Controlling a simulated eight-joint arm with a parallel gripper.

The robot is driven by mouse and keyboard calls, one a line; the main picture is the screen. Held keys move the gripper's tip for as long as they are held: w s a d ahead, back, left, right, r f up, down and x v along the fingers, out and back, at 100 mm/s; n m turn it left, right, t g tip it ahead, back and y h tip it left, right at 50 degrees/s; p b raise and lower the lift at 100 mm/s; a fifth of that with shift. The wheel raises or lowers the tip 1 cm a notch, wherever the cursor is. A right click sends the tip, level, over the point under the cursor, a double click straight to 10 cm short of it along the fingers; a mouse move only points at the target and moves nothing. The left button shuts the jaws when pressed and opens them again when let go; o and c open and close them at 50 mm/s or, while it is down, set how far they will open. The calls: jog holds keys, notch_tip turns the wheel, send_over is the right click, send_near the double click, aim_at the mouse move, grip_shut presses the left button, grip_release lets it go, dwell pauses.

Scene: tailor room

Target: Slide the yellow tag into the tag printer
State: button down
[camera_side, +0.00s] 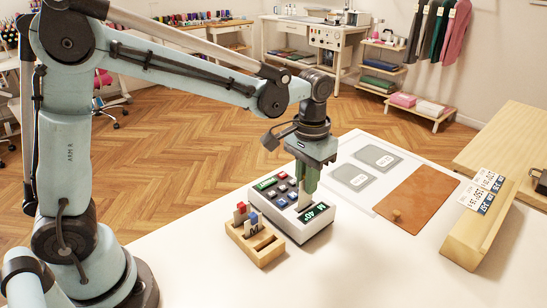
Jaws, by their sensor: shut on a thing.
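The tag printer (318,228) is a pale box with a dark keypad face, red and grey buttons, a green strip and a dark display reading about 40°. It stands on the white table. My gripper (306,190) points down over the printer's right part and is shut on a narrow, pale yellowish piece, which looks like the yellow tag (304,201). The tag's lower end is at the printer's top face. I cannot tell whether it is inside a slot or only in front of it. The fingers hide its upper part.
A wooden tag holder (267,257) with red, blue and grey tags stands close to the printer's front left. A brown leather mat (425,190) and grey pads (352,177) lie at the right. A wooden block (470,245) with printed cards is farther right. The front table area is clear.

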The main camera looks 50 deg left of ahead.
aim_at(305, 203)
jog(key=shift+f, duration=0.65)
jog(key=shift+f, duration=0.65)
jog(key=shift+f, duration=1)
jog(key=c, duration=1)
grip_release()
jog(key=shift+c, duration=0.2)
notch_tip(305, 203, up, 12)
